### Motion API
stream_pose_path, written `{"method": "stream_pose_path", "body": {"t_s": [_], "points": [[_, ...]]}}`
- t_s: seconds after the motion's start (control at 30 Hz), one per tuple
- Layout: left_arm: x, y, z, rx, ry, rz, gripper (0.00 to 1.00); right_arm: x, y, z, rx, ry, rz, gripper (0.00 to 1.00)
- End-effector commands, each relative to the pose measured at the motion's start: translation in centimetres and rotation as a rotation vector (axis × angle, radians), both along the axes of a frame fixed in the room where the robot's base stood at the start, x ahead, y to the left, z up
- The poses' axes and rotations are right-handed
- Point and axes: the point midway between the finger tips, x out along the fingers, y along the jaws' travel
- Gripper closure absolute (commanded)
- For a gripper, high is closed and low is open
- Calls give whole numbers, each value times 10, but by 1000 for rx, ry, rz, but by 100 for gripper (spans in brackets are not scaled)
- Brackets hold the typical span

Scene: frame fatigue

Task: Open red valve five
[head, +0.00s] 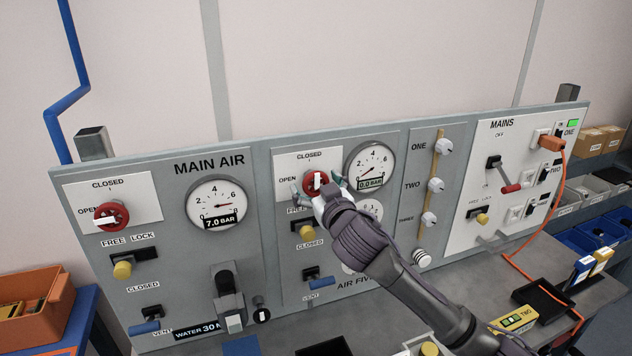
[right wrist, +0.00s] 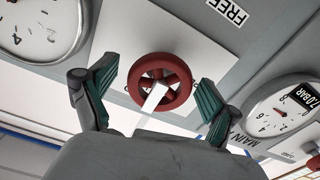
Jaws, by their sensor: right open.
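The red valve wheel (head: 314,182) on the AIR FIVE panel (head: 290,165) has a white pointer bar turned up toward CLOSED. My right gripper (head: 320,192) is in front of this wheel, with one finger to its left and one at its right. In the right wrist view the red wheel (right wrist: 160,84) sits between the two open green-padded fingers (right wrist: 157,98), with a gap on each side and nothing gripped. The gauge (head: 370,165) beside it reads 0.0 BAR. My left gripper is not in view.
Another red valve (head: 110,217) on the MAIN AIR panel points to OPEN; its gauge (head: 216,203) reads 7.0 BAR. Yellow-handled (head: 306,231) and blue-handled levers (head: 318,283) are below the wheel. White knobs (head: 436,185) and the MAINS panel (head: 485,215) are to the right.

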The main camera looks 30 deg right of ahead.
Motion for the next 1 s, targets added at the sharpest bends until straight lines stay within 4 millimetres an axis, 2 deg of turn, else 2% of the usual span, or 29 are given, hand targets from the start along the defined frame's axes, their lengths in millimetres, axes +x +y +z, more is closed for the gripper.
{"method": "stream_pose_path", "body": {"t_s": [0.17,0.53,0.77,1.0], "points": [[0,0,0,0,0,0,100,0,0,0,0,0,0,12],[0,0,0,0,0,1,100,0,0,-1,0,1,0,72],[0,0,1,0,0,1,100,0,0,0,-17,5,0,72],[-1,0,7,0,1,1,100,0,0,1,-115,30,0,72]]}}
